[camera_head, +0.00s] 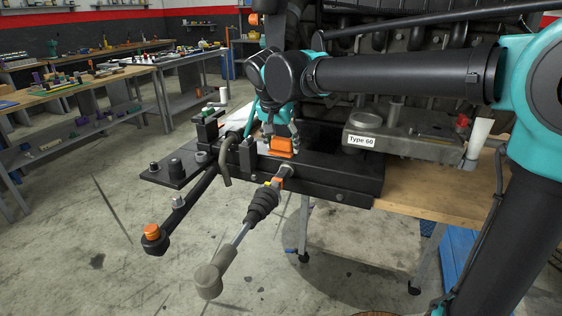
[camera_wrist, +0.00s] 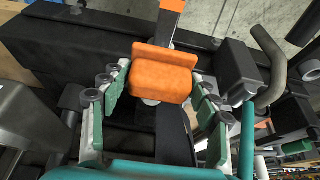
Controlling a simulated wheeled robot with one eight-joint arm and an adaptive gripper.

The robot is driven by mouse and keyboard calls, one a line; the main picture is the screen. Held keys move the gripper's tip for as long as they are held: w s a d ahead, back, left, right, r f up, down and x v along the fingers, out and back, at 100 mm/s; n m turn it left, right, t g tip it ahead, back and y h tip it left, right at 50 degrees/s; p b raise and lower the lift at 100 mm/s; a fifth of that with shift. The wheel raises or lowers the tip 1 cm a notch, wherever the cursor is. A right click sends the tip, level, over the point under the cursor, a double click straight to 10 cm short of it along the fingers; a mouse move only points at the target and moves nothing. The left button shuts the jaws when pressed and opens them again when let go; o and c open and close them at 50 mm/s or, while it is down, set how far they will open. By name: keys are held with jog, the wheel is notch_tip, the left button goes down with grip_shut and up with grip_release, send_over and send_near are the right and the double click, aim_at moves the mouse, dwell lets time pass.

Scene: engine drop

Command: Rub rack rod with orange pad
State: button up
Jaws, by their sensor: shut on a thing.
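My gripper (camera_head: 283,138) is shut on the orange pad (camera_head: 281,148), above the front of the black rack housing. In the wrist view, the orange pad (camera_wrist: 163,80) sits between the fingertips of my gripper (camera_wrist: 160,90). A short grey rod (camera_head: 287,170) comes out of the housing just below the pad, with an orange piece (camera_head: 277,183) in front of it. In the wrist view the rod (camera_wrist: 160,36) runs up from behind the pad, which hides part of it. I cannot tell whether pad and rod touch.
The black rack housing (camera_head: 335,178) lies on a wooden-topped workbench (camera_head: 430,196). A black bellows (camera_head: 262,205) and grey joint end (camera_head: 209,279) stick out in front. A bent grey hose (camera_head: 224,160) stands left of my gripper. A "Type 60" metal part (camera_head: 400,137) lies right.

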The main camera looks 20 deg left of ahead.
jog(key=shift+f, duration=0.1)
jog(key=shift+w+f, duration=0.1)
jog(key=shift+f, duration=2.65)
jog(key=o, duration=0.6)
jog(key=c, duration=0.6)
